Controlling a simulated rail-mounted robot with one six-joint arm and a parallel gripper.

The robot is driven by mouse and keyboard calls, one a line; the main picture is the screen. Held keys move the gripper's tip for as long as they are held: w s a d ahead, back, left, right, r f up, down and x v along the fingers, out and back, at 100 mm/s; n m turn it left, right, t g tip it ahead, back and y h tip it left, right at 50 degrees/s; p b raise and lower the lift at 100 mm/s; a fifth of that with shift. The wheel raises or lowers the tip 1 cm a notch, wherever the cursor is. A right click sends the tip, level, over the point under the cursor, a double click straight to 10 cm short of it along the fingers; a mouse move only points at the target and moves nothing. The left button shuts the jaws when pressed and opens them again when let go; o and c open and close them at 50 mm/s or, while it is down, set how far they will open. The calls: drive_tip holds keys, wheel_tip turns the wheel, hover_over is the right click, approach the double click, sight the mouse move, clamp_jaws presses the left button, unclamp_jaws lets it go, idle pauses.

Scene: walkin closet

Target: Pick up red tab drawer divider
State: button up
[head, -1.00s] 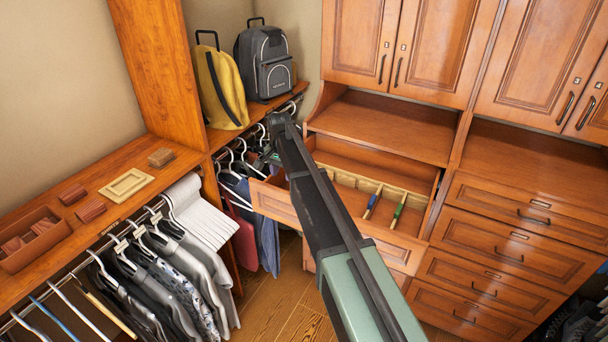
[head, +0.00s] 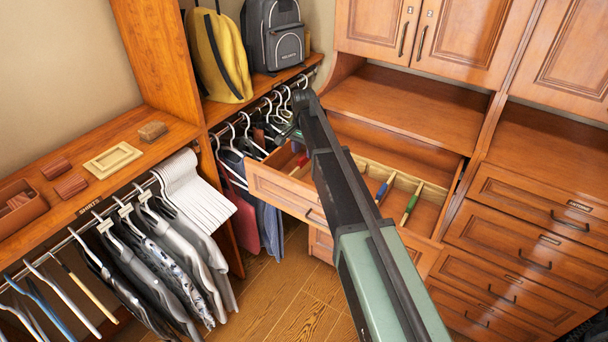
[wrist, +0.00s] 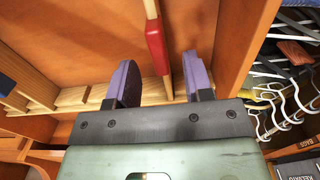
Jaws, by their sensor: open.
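The red tab drawer divider (wrist: 157,45) is a light wooden strip with a red end, inside the open drawer. In the wrist view its red end lies ahead of my gripper (wrist: 160,78), roughly in line with the gap between the two purple fingers. The fingers are apart with nothing held between them. My gripper's fingers are hard to make out there.
The open drawer (head: 283,190) also holds a blue tab divider (head: 384,190) and a green tab divider (head: 411,203) along a wooden rail. Hanging clothes and white hangers (wrist: 285,105) are close beside the drawer's left side. The shelf above the drawer is bare.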

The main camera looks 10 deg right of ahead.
sight(304, 156)
wheel_tip(304, 156, down, 5)
drive_tip(key=b, duration=0.5)
drive_tip(key=shift+f, duration=0.2)
drive_tip(key=shift+s+r, duration=0.1)
drive_tip(key=shift+r, duration=0.15)
clamp_jaws()
